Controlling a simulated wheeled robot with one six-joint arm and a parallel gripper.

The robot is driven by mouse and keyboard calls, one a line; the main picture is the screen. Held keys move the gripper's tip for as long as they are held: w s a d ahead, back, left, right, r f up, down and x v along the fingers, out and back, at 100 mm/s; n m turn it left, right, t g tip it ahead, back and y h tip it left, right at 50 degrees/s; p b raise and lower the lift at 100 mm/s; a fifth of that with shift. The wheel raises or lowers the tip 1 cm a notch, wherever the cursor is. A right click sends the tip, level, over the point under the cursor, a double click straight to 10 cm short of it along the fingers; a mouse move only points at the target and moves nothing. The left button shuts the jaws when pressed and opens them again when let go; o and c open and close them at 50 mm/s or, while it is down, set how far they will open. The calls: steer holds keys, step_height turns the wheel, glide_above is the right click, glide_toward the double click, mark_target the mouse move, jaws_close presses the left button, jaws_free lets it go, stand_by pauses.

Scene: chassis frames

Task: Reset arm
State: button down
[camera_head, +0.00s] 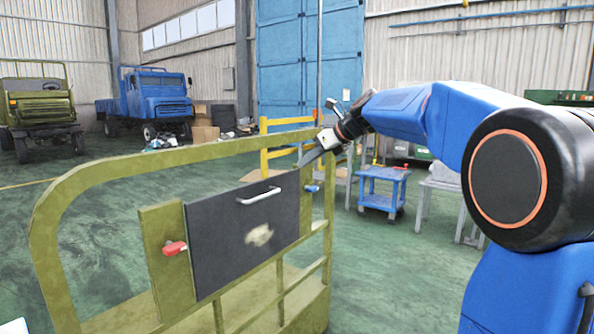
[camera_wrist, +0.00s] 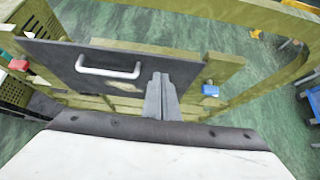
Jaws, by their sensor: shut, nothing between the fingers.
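My gripper (camera_head: 302,162) is at the end of my blue arm, by the upper right of a dark panel (camera_head: 222,245) on an olive-green frame (camera_head: 72,185). In the wrist view its two grey fingers (camera_wrist: 162,82) lie together, shut and empty. They point toward the panel (camera_wrist: 60,62) near its right edge. The panel's white handle (camera_head: 259,196) is to the left of the fingers and apart from them; it also shows in the wrist view (camera_wrist: 107,72). I cannot tell whether the fingertips touch the panel.
A red knob (camera_head: 174,248) sits left of the panel and a blue knob (camera_head: 312,188) right of it. The frame's rails stand close to my arm. A blue cart (camera_head: 383,188) and yellow railing (camera_head: 265,140) are behind. Two trucks are far left. Open green floor lies between.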

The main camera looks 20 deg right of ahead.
steer(key=s+a+f+n+g+h, duration=0.1)
steer(key=s+f+n, duration=0.25)
steer(key=s, duration=0.45)
steer(key=s+f+n+h, duration=0.1)
steer(key=s+f+n, duration=0.2)
steer(key=s+n, duration=0.35)
steer(key=s+a+f+n+g+h, duration=0.1)
steer(key=s+f+n, duration=0.25)
steer(key=s, duration=0.65)
steer(key=s+d+f+n+g+h, duration=0.1)
steer(key=s+d+f+n+h, duration=0.2)
steer(key=s+f+n, duration=1.2)
steer(key=s+f, duration=0.4)
steer(key=s, duration=0.2)
steer(key=shift+g, duration=0.3)
steer(key=shift+d, duration=0.1)
